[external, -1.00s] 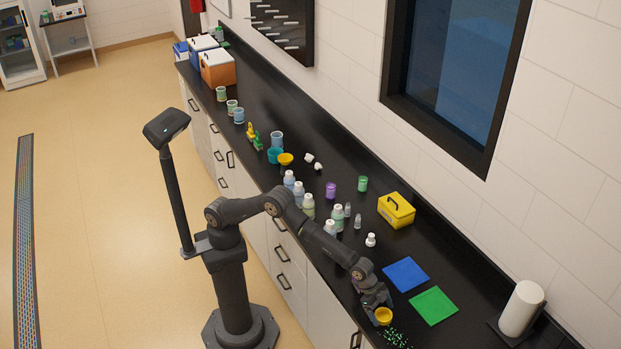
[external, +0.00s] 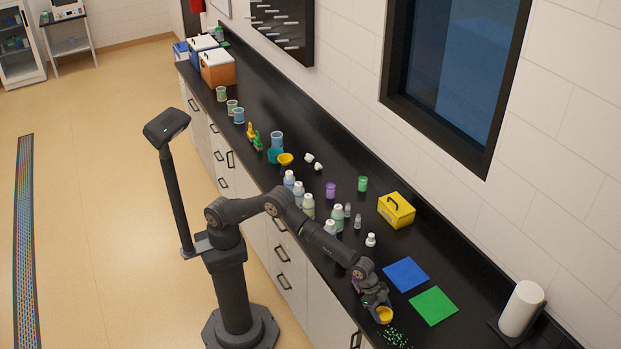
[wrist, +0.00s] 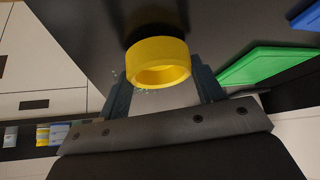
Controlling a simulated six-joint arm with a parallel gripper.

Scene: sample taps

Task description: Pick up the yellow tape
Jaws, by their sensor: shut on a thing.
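The yellow tape (wrist: 158,52) is a short, wide ring in the middle of the wrist view, between the two fingers of my gripper (wrist: 163,90). My gripper is shut on it. In the external view the yellow tape (external: 385,314) shows at the end of my gripper (external: 378,302), near the front edge of the counter. A dark shadow lies behind the ring in the wrist view. I cannot tell how far the tape is above the counter.
A green square (external: 434,306) and a blue square (external: 406,274) lie right of my gripper. A yellow box (external: 397,209) and several bottles stand farther back on the black counter. A white roll (external: 521,308) stands at right.

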